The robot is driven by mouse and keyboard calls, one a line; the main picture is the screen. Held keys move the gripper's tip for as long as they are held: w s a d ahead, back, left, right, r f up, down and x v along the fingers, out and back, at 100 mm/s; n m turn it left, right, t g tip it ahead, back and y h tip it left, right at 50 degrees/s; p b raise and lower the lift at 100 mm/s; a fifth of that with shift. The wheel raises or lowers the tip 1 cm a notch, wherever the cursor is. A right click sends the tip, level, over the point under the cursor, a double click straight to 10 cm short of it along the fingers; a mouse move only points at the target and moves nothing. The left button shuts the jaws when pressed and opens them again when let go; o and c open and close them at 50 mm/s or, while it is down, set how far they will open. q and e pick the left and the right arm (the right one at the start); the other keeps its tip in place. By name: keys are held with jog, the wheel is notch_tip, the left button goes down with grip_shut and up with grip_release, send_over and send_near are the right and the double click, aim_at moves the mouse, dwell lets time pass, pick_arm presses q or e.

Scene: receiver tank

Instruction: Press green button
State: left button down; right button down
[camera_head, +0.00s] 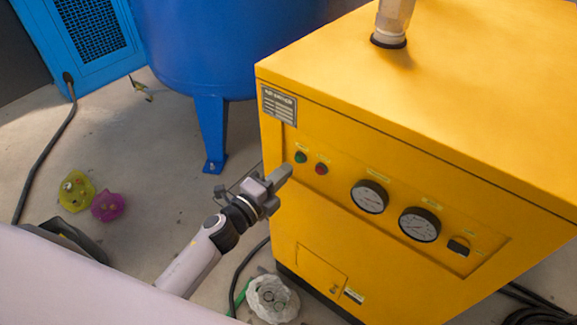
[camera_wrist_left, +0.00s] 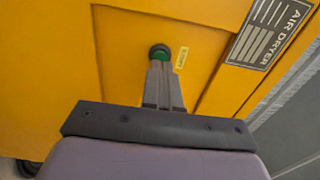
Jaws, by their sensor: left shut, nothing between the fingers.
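The green button (camera_head: 300,157) is on the front panel of the yellow air dryer cabinet (camera_head: 420,110), left of a red button (camera_head: 321,169). My left gripper (camera_head: 286,171) is shut and empty, its tips just below and left of the green button in the head view. In the left wrist view the closed fingers (camera_wrist_left: 162,72) point at the green button (camera_wrist_left: 160,52), with the tips right in front of its lower part. I cannot tell whether they touch it. My right gripper is not in view.
Two gauges (camera_head: 370,196) and a black switch (camera_head: 459,246) are to the right on the panel. A blue tank (camera_head: 200,50) stands behind. Yellow and magenta bags (camera_head: 108,205) and a white bag (camera_head: 272,299) lie on the floor.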

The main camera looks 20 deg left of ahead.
aim_at(297, 159)
pick_arm(q)
jog(key=shift+x, duration=1.2)
jog(key=shift+w+d, duration=0.2)
jog(key=shift+w, duration=0.3)
jog(key=shift+w+r, duration=0.1)
jog(key=shift+r, duration=0.2)
